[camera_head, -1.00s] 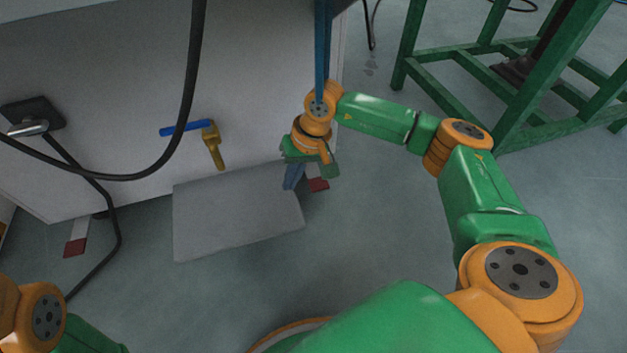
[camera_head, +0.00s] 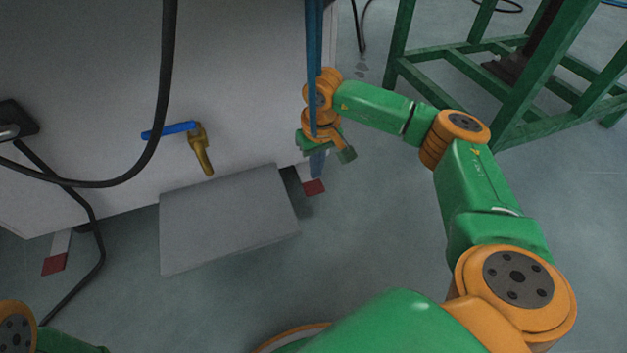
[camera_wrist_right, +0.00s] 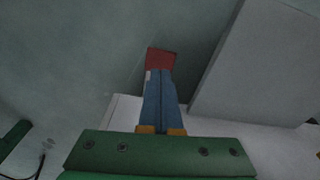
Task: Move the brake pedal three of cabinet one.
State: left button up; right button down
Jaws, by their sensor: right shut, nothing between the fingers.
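A red pedal (camera_head: 313,187) on a white bar sticks out low at the right end of the white cabinet (camera_head: 240,100). A second red pedal (camera_head: 54,263) shows at the lower left; no number shows on either. My right gripper (camera_head: 316,175) points down by the right-hand pedal, its blue fingers shut and empty. In the right wrist view the red pedal (camera_wrist_right: 161,58) lies just beyond the closed fingertips (camera_wrist_right: 160,73), which overlap its white bar; I cannot tell whether they touch. My left gripper is out of view.
A grey plate (camera_head: 228,218) juts from the cabinet's foot, left of my right gripper. A brass valve with a blue handle (camera_head: 170,130) sits above it. Black cables (camera_head: 166,90) hang at left. A green frame (camera_head: 490,70) stands at back right. Floor between is clear.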

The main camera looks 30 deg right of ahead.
aim_at(315, 189)
jog(key=f+b, duration=0.4)
jog(key=f, duration=0.1)
jog(key=shift+w, duration=0.2)
jog(key=shift+r, duration=0.1)
jog(key=shift+f+b, duration=0.3)
jog(key=shift+f, duration=1.9)
